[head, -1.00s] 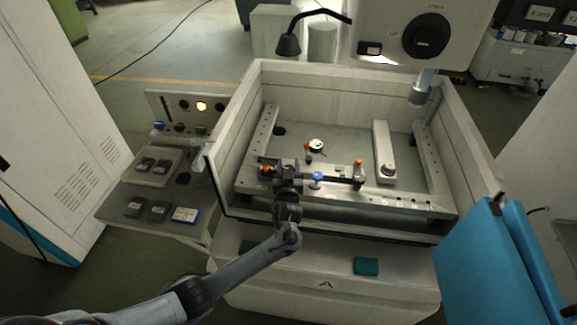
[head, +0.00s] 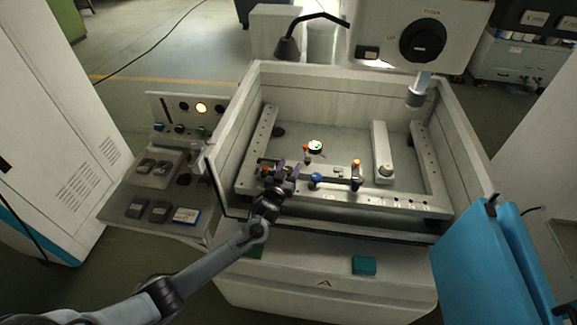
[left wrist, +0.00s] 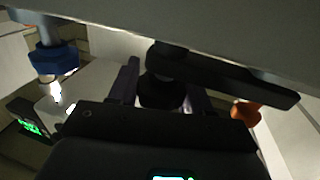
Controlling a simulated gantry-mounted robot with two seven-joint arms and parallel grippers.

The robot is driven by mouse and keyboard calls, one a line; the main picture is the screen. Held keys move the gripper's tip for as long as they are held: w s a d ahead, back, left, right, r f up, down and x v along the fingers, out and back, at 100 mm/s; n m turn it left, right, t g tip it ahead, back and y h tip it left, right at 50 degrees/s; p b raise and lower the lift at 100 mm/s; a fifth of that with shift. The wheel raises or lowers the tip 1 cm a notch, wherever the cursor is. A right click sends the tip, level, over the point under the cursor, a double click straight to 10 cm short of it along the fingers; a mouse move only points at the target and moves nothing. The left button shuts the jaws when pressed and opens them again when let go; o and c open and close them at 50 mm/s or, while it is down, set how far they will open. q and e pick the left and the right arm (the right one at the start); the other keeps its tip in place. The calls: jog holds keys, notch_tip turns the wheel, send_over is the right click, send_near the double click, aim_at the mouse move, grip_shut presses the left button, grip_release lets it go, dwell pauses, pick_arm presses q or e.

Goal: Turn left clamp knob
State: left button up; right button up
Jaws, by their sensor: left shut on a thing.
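The left clamp is a dark bar with an orange tip (head: 265,169) at the left end of the pale front rail in the machine tank. My left gripper (head: 282,171) is at this clamp. In the left wrist view, the black clamp bar (left wrist: 222,76) crosses above the fingers, and a round black knob (left wrist: 160,93) sits between them. My left gripper (left wrist: 165,88) is shut on this knob; the fingers hide part of it. The clamp's orange part (left wrist: 246,112) shows to the right. My right gripper is not in view.
A blue knob (head: 316,179) stands right of the gripper on the rail, and the right clamp has an orange top (head: 357,163). A small round gauge (head: 315,147) lies behind the rail. The tank's front wall (head: 330,226) stands between my arm's base and the clamps.

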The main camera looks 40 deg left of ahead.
pick_arm(q)
jog(key=shift+d+f+m+t+h, duration=0.1)
jog(key=shift+m+t+h, duration=0.2)
jog(key=shift+m+h, duration=0.8)
jog(key=shift+h, duration=0.4)
jog(key=o, duration=1)
jog(key=s, duration=0.3)
jog(key=s+d, duration=0.1)
jog(key=s, duration=0.6)
jog(key=shift+s+d, duration=0.2)
jog(key=shift+s, duration=0.15)
jog(key=shift+c, duration=0.3)
